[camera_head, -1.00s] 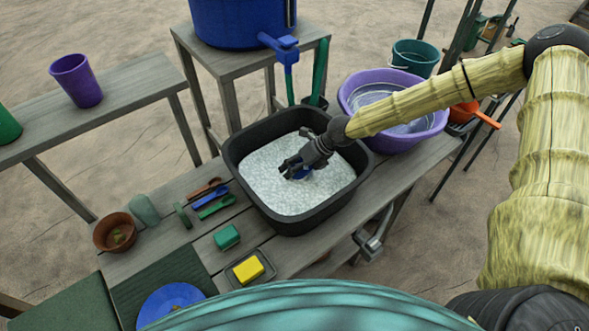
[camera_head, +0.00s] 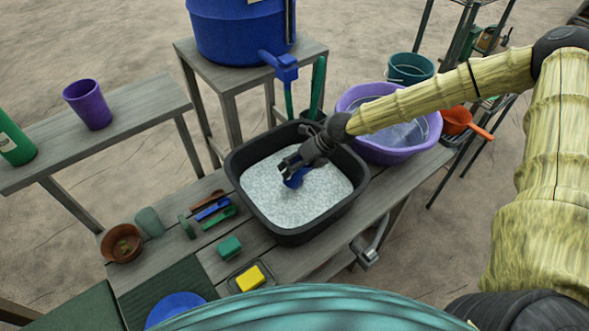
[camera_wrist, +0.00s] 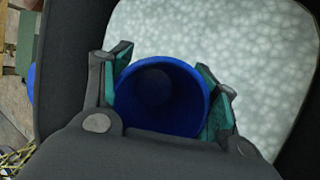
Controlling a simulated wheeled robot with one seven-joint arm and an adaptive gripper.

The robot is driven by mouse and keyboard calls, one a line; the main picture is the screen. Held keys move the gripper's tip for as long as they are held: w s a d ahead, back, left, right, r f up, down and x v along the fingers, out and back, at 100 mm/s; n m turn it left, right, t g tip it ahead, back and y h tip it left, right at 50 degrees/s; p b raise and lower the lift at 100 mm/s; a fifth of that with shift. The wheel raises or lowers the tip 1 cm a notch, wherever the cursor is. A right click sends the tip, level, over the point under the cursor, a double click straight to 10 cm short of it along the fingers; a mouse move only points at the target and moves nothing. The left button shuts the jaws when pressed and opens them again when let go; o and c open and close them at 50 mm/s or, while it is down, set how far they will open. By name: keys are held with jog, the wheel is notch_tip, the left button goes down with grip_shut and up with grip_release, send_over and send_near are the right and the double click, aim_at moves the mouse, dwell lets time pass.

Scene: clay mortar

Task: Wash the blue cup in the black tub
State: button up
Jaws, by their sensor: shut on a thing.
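The black tub (camera_head: 292,234) stands on the grey bench and holds pale, foamy-looking water (camera_head: 318,190). My gripper (camera_head: 292,172) reaches into the tub from the upper right. It is shut on the blue cup (camera_head: 296,181), which is small and partly hidden by the gripper in the head view. In the wrist view the blue cup (camera_wrist: 160,95) sits between the two green-padded fingers, its open mouth facing the camera. The foamy surface (camera_wrist: 225,50) shows behind it. How deep the cup is in the water cannot be told.
A purple basin (camera_head: 400,150) stands right of the tub, with an orange pan (camera_head: 457,118) beyond it. A yellow sponge (camera_head: 250,278), green block (camera_head: 229,246), brown pot (camera_head: 122,244) and several utensils (camera_head: 212,210) lie left. A blue barrel (camera_head: 235,35) stands behind.

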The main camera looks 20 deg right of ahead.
notch_tip(320, 180, up, 12)
jog(key=p, duration=0.8)
jog(key=shift+r, duration=0.2)
dwell(1.3)
